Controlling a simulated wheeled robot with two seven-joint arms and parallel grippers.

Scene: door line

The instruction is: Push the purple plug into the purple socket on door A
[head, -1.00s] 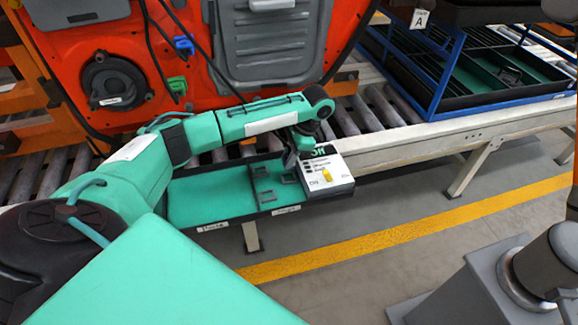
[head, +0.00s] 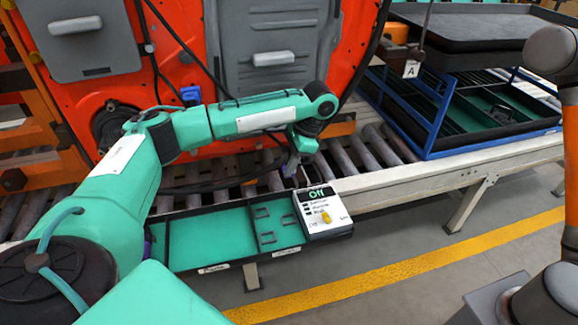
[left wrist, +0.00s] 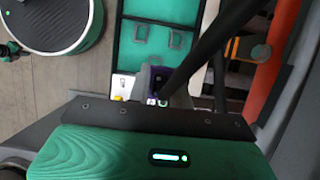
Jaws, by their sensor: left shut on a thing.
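My left gripper (head: 292,172) is shut on the purple plug, above the roller conveyor and just behind the white control box. In the left wrist view, a small purple patch of the plug (left wrist: 155,72) shows between the grey fingers (left wrist: 152,90), with a thick black cable running up and right from it. In the head view the plug is too small to make out clearly. The orange-red door (head: 300,15) stands behind my left arm. I cannot make out a purple socket; my arm covers part of the door. My right gripper is not in view.
A green-floored tray (head: 190,262) and a control box reading "Off" (head: 322,212) sit at the conveyor's near edge. A blue plug (head: 190,93) shows on the door. A blue rack (head: 440,110) with an "A" tag (head: 412,69) stands right. Orange-and-grey machinery (head: 553,48) borders the right.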

